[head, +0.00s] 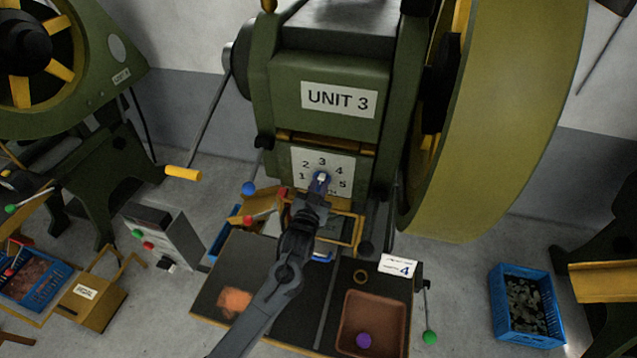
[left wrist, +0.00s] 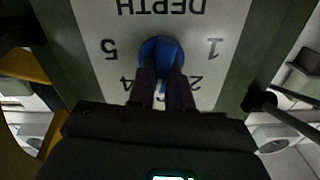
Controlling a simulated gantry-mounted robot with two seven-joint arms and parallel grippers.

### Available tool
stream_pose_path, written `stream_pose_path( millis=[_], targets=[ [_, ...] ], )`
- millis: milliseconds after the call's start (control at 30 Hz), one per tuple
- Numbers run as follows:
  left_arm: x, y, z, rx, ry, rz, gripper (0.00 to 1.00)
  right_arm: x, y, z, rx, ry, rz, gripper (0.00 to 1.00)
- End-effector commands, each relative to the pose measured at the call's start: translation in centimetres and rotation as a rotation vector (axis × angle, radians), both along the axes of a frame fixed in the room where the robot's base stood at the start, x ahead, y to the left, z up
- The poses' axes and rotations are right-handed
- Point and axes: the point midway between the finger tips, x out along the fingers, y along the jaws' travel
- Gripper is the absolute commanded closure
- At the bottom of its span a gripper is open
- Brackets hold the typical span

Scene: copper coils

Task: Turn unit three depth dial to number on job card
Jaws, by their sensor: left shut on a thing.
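The green press labelled UNIT 3 (head: 339,99) carries a white depth plate (head: 343,161) with numbers 1 to 5 in an arc. The blue depth dial (head: 320,181) sits at the plate's lower middle. It also shows in the left wrist view (left wrist: 162,50), where the plate is upside down. My left gripper (head: 317,190) is shut on the dial, one finger on each side (left wrist: 162,85). A lighter strip on the dial appears to point near 3, which is hidden in the wrist view. The job card (head: 397,266) on the bench shows a 4. My right gripper is out of view.
A brown tray (head: 374,311) with a purple ball stands on the bench below the press. A blue crate (head: 526,309) is on the floor at right. Levers with blue (head: 249,188) and green (head: 430,337) knobs flank the press. A large flywheel (head: 500,120) is at right.

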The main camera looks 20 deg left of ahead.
Motion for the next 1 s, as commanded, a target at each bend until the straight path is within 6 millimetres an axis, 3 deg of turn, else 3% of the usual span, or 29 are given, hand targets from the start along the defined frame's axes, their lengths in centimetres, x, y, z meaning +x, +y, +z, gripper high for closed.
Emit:
stream_pose_path(
  millis=[200,600,1000],
  targets=[
    [0.0,-0.1,0.2,0.194,0.019,-0.001,1.0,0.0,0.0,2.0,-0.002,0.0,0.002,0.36],
    [0.1,-0.3,0.0,0.515,0.046,0.0,1.0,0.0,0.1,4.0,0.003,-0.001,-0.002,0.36],
    [0.0,-0.4,-0.2,0.665,0.059,0.0,1.0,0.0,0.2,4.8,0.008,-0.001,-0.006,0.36]
  ],
)
